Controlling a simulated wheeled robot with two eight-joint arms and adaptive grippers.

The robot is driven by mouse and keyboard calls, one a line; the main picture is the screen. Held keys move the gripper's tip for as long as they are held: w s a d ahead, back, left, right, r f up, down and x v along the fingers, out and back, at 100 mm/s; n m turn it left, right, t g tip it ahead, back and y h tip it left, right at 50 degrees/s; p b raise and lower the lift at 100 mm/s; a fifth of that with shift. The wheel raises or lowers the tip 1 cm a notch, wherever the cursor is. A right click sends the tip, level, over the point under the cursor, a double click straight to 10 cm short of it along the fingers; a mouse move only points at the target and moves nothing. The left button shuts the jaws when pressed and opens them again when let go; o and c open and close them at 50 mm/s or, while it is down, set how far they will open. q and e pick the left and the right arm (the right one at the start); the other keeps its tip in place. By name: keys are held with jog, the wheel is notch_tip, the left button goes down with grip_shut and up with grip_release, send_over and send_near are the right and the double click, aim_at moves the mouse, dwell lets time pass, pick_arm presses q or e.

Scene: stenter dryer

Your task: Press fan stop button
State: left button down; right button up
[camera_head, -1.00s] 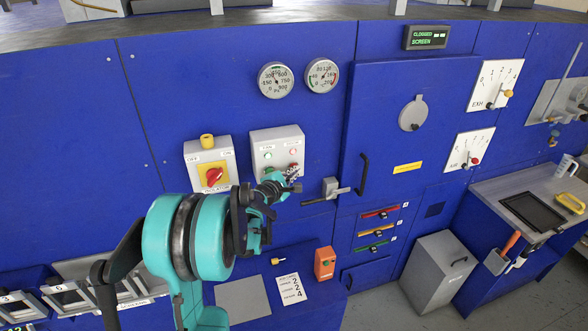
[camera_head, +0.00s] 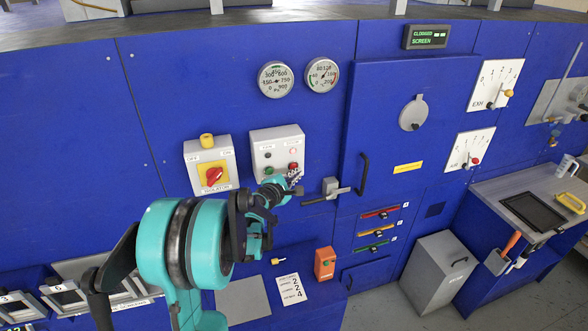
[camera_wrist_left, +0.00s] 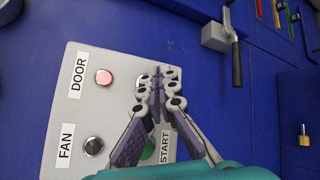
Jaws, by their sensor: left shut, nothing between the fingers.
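A grey control box (camera_head: 278,150) with two lamps and two buttons is on the blue panel. Its red button (camera_head: 293,167) and green button (camera_head: 268,171) show in the head view. My left gripper (camera_head: 296,184) is shut and empty, just below and in front of the red button; contact cannot be told. In the left wrist view, the shut fingers (camera_wrist_left: 158,78) hide most of the stop button and part of the green START button (camera_wrist_left: 147,151). There the FAN lamp (camera_wrist_left: 93,146) is dark and the DOOR lamp (camera_wrist_left: 104,77) glows pale red. My right gripper is not in view.
A yellow and red isolator switch (camera_head: 214,176) is left of the box. A door latch handle (camera_head: 331,190) sticks out close to the right of my gripper. An orange device (camera_head: 324,263) is lower down. Two gauges are above.

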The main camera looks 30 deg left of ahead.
pick_arm(q)
jog(key=shift+d, duration=0.1)
jog(key=s+d, duration=0.1)
jog(key=d, duration=0.1)
jog(key=s+d, duration=0.1)
jog(key=s, duration=0.1)
jog(key=shift+s+d, duration=0.15)
jog(key=shift+d, duration=0.2)
dwell(0.9)
jog(key=s+d+f+m+g+h+b, duration=0.2)
jog(key=s+d+f+m+b, duration=0.45)
jog(key=d, duration=0.25)
jog(key=s+d+f+m+g+h+b, duration=0.1)
jog(key=s+d+f+m+g+b, duration=0.2)
jog(key=s+d+f+m+b, duration=0.35)
jog(key=s+d+f+m+g+b, duration=0.1)
jog(key=s+d+f+m+b, duration=0.1)
jog(key=s+f+m+b, duration=0.2)
jog(key=s+d+f+m+g+y+b, duration=0.1)
jog(key=s+d+f+m+g+b, duration=0.1)
jog(key=s+f+m+b, duration=0.3)
jog(key=s+d+f+m, duration=0.1)
jog(key=s+f+m, duration=0.2)
jog(key=s+f, duration=0.1)
jog(key=shift+s+y, duration=0.3)
jog(key=shift+s, duration=0.1)
